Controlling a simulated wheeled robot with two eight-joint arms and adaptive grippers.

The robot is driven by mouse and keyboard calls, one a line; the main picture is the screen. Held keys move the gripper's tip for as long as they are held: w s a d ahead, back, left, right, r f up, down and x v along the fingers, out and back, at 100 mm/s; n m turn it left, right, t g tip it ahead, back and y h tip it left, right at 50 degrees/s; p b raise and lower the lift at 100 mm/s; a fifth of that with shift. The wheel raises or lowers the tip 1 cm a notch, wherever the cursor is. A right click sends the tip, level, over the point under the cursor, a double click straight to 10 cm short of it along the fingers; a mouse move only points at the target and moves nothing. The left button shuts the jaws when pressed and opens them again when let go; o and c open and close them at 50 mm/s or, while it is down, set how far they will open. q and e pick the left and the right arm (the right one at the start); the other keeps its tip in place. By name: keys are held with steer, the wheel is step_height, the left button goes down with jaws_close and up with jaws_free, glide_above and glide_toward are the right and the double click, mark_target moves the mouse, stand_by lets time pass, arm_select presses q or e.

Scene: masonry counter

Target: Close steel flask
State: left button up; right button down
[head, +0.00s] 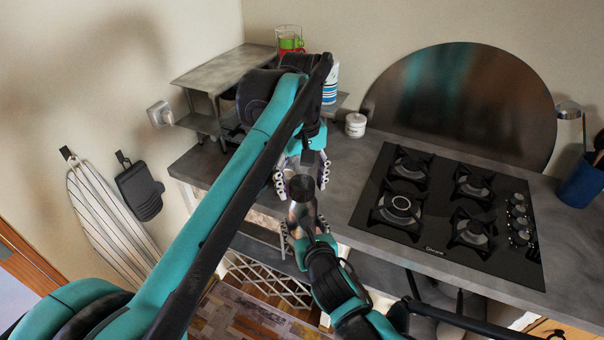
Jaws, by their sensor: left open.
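The steel flask (302,211) is upright near the counter's front edge, in the middle of the head view. A dark round top (301,187) shows at its upper end; I cannot tell whether it is a lid or the open mouth. My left gripper (301,180) points down over the flask's top, with its fingers open on either side of it. My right gripper (305,228) comes from below, its fingers around the flask's lower body. The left wrist and fingers hide part of the flask's upper end.
A gas hob (450,212) lies to the right, with a round backsplash (465,100) behind it. A white jar (356,125) stands at the back. A metal shelf (222,68) is at the back left. A blue utensil pot (583,183) stands far right.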

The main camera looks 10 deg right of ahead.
arm_select(q)
steer(key=c, duration=1.2)
steer(key=m, duration=1.1)
steer(key=shift+f, duration=0.1)
steer(key=o, duration=1.4)
steer(key=shift+c, duration=0.2)
step_height(320, 180, up, 12)
